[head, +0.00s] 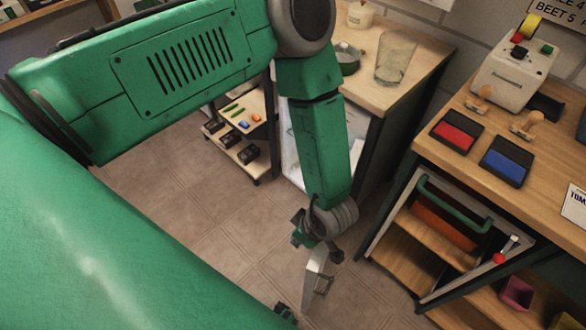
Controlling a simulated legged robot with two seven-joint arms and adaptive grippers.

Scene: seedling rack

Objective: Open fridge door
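A white-fronted unit, possibly the fridge (291,165), stands under the wooden counter. My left arm hides much of its front, so I cannot tell whether its door is open. My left gripper (318,240) hangs low in front of it, pointing down. A narrow pale panel (314,275) with a small metal wire piece shows just below the dark fingers. I cannot tell whether the gripper touches or grips this panel, or whether it is part of the fridge door.
The counter holds a glass beaker (396,58) and a green pan (347,58). A right-hand bench (415,146) carries red (456,132) and blue (504,160) ink pads above open shelves. A low shelf (245,155) stands at the back. Tiled floor (200,180) is clear between.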

